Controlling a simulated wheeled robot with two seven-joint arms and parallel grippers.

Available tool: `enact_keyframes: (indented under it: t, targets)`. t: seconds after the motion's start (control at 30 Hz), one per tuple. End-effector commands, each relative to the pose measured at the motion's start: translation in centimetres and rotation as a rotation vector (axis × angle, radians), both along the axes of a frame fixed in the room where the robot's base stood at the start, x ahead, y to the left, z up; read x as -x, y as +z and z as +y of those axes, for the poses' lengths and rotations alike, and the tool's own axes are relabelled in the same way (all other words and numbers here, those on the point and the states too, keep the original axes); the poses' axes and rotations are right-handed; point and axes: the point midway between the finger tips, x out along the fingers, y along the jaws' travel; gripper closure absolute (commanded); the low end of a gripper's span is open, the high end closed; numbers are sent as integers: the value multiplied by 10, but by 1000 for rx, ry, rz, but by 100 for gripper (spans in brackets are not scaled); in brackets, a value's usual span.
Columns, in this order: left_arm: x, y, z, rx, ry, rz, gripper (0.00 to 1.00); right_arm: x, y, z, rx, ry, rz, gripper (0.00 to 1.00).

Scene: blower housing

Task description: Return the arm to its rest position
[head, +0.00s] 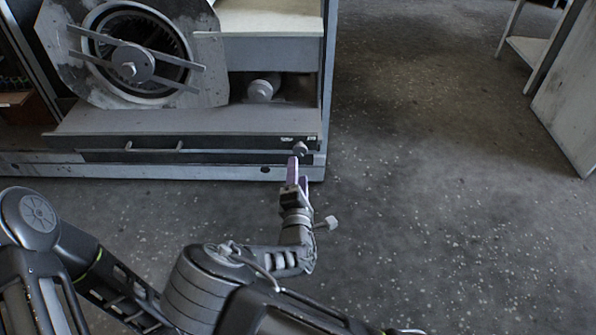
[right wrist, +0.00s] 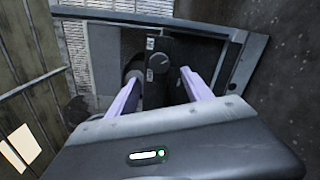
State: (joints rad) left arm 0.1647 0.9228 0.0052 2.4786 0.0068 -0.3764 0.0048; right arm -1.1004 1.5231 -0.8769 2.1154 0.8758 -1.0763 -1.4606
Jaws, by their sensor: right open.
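My right gripper (head: 298,172) shows in the head view at the front right corner of the blower housing (head: 240,171), close to a small round knob (head: 300,148) on its front panel. In the right wrist view its two pale purple fingers (right wrist: 158,92) stand apart with nothing between them. A dark panel with a round dial (right wrist: 158,62) lies beyond the fingertips. I cannot tell whether the fingers touch the housing. My left gripper is not in view.
The speckled floor (head: 430,200) is clear to the right. A pale cabinet (head: 570,95) stands at the far right edge.

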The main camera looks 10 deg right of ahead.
Motion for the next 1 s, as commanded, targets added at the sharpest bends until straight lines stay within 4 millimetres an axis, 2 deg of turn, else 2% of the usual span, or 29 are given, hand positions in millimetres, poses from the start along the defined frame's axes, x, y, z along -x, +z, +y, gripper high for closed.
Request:
enact_keyframes:
  t: [0.27, 0.37, 0.47, 0.57, 0.67, 0.77, 0.8, 0.87, 0.9, 1.0]
  targets:
    - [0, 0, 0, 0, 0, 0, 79, 0, 0, 0, -1, 0, 1, 41]
    - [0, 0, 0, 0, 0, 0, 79, 2, -6, -4, -16, -9, 15, 41]
    - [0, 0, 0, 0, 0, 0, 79, 8, -26, -16, -68, -34, 63, 41]
    - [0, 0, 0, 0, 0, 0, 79, 23, -61, -34, -176, -85, 148, 41]
    - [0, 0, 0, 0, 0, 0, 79, 52, -112, -56, -351, -175, 271, 41]
    - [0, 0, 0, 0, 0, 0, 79, 99, -172, -69, -597, -311, 417, 41]
    - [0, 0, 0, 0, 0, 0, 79, 123, -194, -69, -716, -378, 478, 41]
    - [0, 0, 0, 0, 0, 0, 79, 162, -225, -62, -908, -495, 567, 41]
    - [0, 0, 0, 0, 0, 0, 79, 188, -240, -53, -1043, -579, 620, 41]
    - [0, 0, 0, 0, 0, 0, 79, 236, -257, -23, -1327, -765, 718, 41]
